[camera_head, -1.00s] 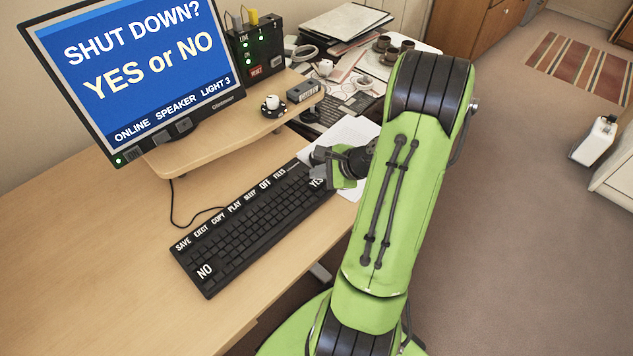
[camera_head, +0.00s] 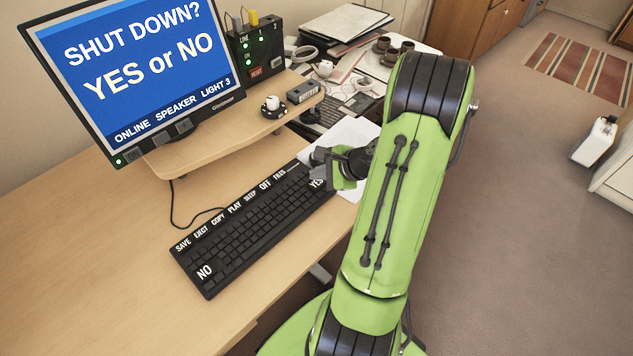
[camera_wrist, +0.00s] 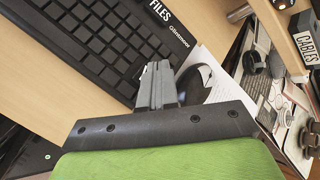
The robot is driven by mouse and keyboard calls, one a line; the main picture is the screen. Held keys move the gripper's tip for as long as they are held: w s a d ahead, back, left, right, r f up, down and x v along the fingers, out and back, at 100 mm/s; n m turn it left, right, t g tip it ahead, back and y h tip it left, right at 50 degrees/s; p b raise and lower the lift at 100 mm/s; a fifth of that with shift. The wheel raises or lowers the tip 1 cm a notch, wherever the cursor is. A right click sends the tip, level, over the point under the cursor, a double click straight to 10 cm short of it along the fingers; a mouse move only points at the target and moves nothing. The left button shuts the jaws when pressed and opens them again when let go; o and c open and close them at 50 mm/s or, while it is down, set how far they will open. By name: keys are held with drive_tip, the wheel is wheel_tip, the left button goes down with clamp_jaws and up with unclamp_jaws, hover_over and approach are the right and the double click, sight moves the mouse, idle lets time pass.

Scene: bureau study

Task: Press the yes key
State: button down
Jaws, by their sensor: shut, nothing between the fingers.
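The black keyboard (camera_head: 250,222) lies on the desk, with a large NO key (camera_head: 205,271) at its near left end. The yes key (camera_head: 317,183) is at its right end, with its white lettering partly showing beside my gripper. My gripper (camera_wrist: 157,72) is shut and empty, its fingers pointing down at the keyboard's right end. In the wrist view the fingers cover most of the yes key's area. I cannot tell whether the fingertips touch the key. The monitor (camera_head: 140,60) reads "SHUT DOWN? YES or NO".
A dark mouse (camera_wrist: 203,82) sits on white paper right beside the fingers. A raised wooden shelf (camera_head: 215,135) holds a small cup and a grey box (camera_head: 302,92). Papers and cups crowd the desk's far right. The desk left of the keyboard is clear.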

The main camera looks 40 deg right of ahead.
sight(319, 185)
drive_tip(key=shift+f, duration=0.1)
idle(0.5)
drive_tip(key=shift+f, duration=0.3)
drive_tip(key=shift+f+b, duration=0.5)
drive_tip(key=shift+b, duration=0.05)
idle(0.5)
drive_tip(key=shift+r+p, duration=0.85)
drive_tip(key=shift+r, duration=0.05)
wheel_tip(319, 185, up, 5)
drive_tip(key=p, duration=0.5)
drive_tip(key=shift+r, duration=0.15)
idle(0.4)
